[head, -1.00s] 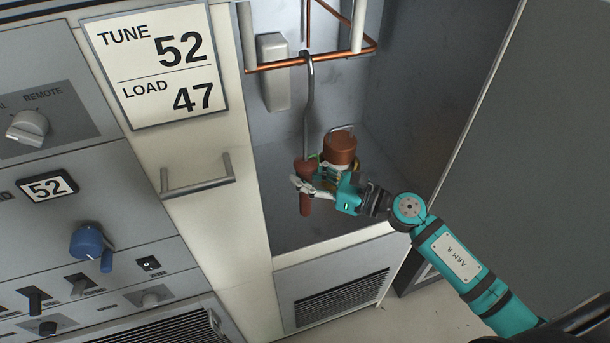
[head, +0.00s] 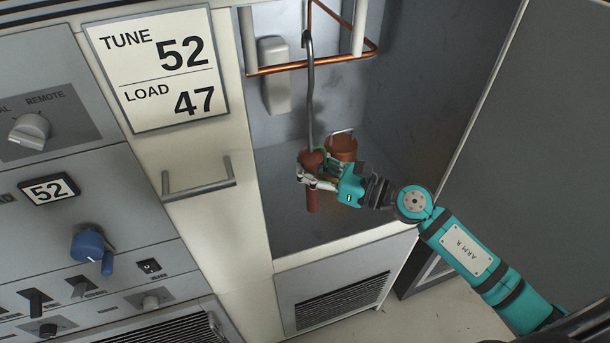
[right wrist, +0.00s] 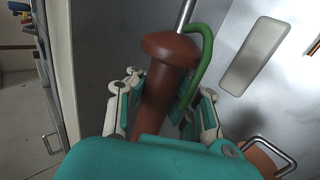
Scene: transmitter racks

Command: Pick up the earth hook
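The earth hook has a grey metal rod (head: 311,95) with a curved top and a red-brown handle (head: 312,200) with a flared collar. My right gripper (head: 308,180) is shut around the handle and holds the hook upright inside the open cabinet. The curved top is above the front copper rail. In the right wrist view the handle (right wrist: 160,95) stands between the fingers, with a green lead (right wrist: 203,65) curving from beside the rod down along it. My left gripper is not in view.
A copper rail (head: 290,66) on white posts crosses the cabinet's upper part. A brown cylinder with a metal handle (head: 342,148) stands just behind my right gripper. A pale box (head: 275,78) is on the back wall. The control panel (head: 60,220) is at left.

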